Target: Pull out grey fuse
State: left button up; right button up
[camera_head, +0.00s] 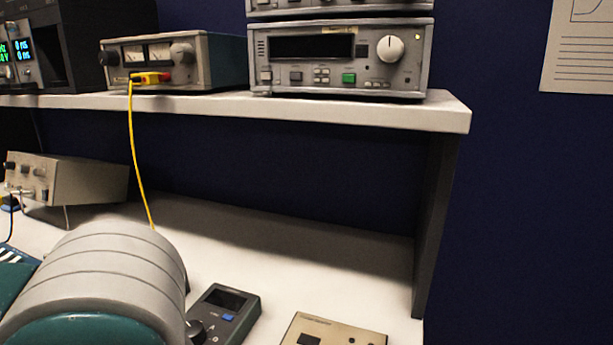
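No grey fuse can be made out in the head view. A beige box (335,331) with a dark square and small round fittings lies at the bottom edge, cut off by the frame. Whether it holds a fuse cannot be told. A large grey ribbed and teal rounded part at the lower left looks like my own arm and covers part of the bench. Neither my left nor my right gripper shows.
A dark handheld meter (225,310) lies on the white bench (300,262). Grey instruments (340,72) stand on the shelf (300,112). A yellow cable (136,160) hangs from a meter unit (205,62). A tilted beige instrument (80,182) stands left. A dark post (436,220) supports the shelf's right end.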

pick_arm(q)
jog(key=shift+c, duration=0.3)
grip_shut()
dwell(0.4)
jog(key=shift+r, duration=0.15)
dwell(0.9)
jog(key=shift+r+p, duration=2.05)
jog(key=shift+r, duration=0.85)
